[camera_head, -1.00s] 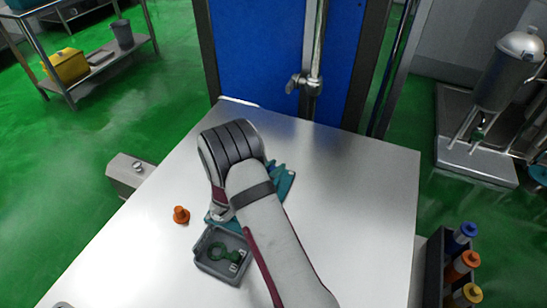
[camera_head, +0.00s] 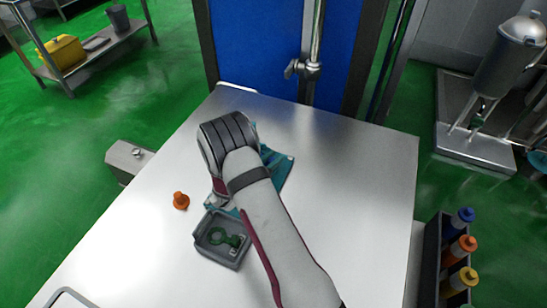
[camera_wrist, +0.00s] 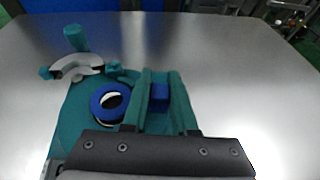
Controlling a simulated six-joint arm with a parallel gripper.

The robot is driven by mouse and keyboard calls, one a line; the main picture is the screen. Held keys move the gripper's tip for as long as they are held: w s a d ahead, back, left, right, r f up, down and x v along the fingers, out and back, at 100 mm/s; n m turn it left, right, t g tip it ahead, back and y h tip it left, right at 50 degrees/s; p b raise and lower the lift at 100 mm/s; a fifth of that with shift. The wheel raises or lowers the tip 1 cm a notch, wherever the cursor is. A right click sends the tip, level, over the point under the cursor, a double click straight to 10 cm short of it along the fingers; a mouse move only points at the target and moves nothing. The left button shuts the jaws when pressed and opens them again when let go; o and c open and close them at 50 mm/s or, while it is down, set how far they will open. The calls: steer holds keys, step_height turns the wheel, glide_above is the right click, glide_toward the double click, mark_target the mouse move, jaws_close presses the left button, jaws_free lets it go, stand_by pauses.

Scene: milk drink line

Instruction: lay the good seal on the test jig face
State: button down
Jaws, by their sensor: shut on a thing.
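The teal test jig (camera_head: 280,172) lies on the table, partly hidden behind my arm. In the wrist view its rounded plate (camera_wrist: 75,112) is at left. A blue ring-shaped seal (camera_wrist: 97,103) with a white inner edge shows over this plate; whether it touches the face I cannot tell. A small blue block (camera_wrist: 160,97) sits between two teal uprights right of the ring; it may be the seal's tab. My gripper (camera_head: 220,188) is low over the jig, shut, apparently on the blue seal. The dark gripper body hides the contact.
A grey tray (camera_head: 202,240) holding a green ringed piece (camera_head: 222,237) stands just in front of the jig. An orange knobbed piece (camera_head: 181,201) stands to the left. The table's right side is clear. A rack of coloured bottles (camera_head: 430,265) is beyond the right edge.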

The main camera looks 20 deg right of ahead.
steer(key=shift+s+f, duration=0.1)
steer(key=shift+f, duration=0.7)
steer(key=c, duration=0.6)
jaws_free()
steer(key=v, duration=0.3)
steer(key=r+v, duration=0.1)
steer(key=v, duration=0.3)
steer(key=shift+a, duration=0.1)
steer(key=shift+s+a+r, duration=0.1)
steer(key=shift+a+r, duration=0.15)
steer(key=shift+r, duration=0.15)
